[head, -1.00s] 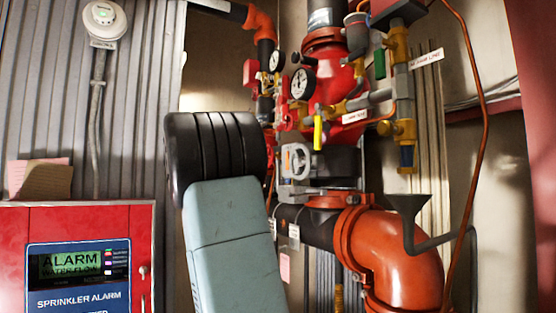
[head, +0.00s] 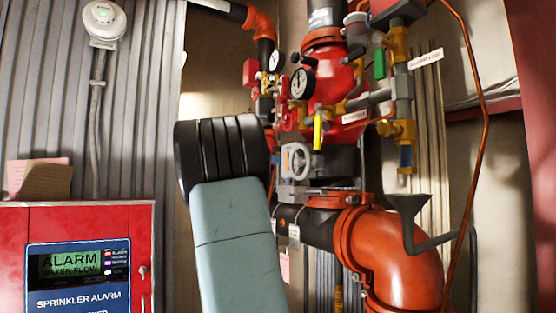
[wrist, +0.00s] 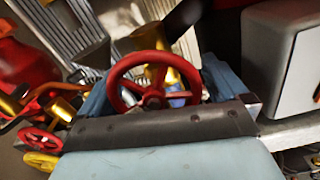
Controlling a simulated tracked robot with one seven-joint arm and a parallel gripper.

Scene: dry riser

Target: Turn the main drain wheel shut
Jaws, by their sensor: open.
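A red spoked handwheel (wrist: 155,97) is in the middle of the wrist view, with brass and blue valve parts behind it. I take it for the main drain wheel, but no readable label confirms this. My gripper (wrist: 156,86) is open, with one blue-grey finger on each side of the wheel. The wheel's near edge is hidden behind the dark front of my gripper. I cannot tell whether the fingers touch the rim. In the head view, my arm hides my gripper and this wheel cannot be made out clearly.
A smaller red wheel (wrist: 40,140) and a yellow handle (wrist: 41,161) are at left. A light grey box (wrist: 283,60) is close on the right.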

